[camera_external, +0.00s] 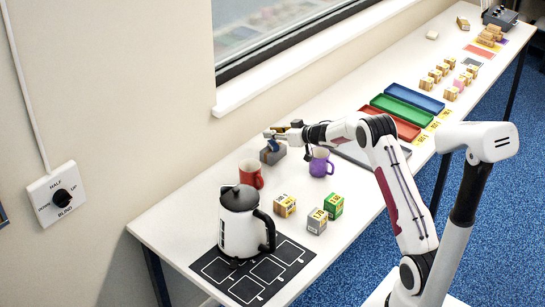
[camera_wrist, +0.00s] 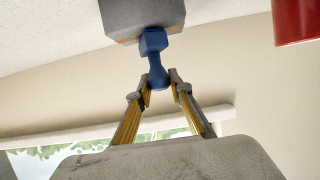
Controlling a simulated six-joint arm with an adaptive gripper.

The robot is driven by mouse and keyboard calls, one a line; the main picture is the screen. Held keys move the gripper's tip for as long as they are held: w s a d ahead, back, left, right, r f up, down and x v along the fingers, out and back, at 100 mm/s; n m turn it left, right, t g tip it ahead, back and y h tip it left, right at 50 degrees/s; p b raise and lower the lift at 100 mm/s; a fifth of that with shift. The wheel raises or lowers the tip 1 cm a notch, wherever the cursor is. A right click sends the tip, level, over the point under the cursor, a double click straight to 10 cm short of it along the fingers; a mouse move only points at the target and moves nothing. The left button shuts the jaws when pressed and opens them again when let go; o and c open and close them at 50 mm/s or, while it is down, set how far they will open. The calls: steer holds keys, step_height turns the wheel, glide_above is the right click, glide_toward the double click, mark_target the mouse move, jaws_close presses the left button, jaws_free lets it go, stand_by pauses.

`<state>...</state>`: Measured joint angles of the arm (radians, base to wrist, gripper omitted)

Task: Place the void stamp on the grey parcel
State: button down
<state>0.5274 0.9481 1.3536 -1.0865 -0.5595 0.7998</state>
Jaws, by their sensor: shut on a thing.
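My gripper (camera_external: 270,136) is at the far left end of my arm, near the wall side of the table. In the wrist view my gripper (camera_wrist: 160,83) has its two yellowish fingers closed around the narrow handle of a blue stamp (camera_wrist: 154,46). The stamp's wide end meets or overlaps a grey block (camera_wrist: 146,14); I cannot tell whether they touch. The blue stamp (camera_external: 274,145) and grey block (camera_external: 273,156) also show in the external view. The grey parcel (camera_external: 317,221), a small cube with a yellow label, stands apart, nearer the front edge. Any lettering on the stamp is not visible.
A red mug (camera_external: 251,174) and a purple mug (camera_external: 319,163) stand near the gripper. A white kettle (camera_external: 238,220) stands on a black mat (camera_external: 283,262). A tan parcel (camera_external: 284,205) and a green parcel (camera_external: 334,205) flank the grey one. Coloured trays (camera_external: 414,98) lie farther right.

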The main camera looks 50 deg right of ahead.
steer(key=shift+f, duration=0.15)
steer(key=c, duration=1.8)
jaws_free()
steer(key=shift+r, duration=0.2)
steer(key=v, duration=1.2)
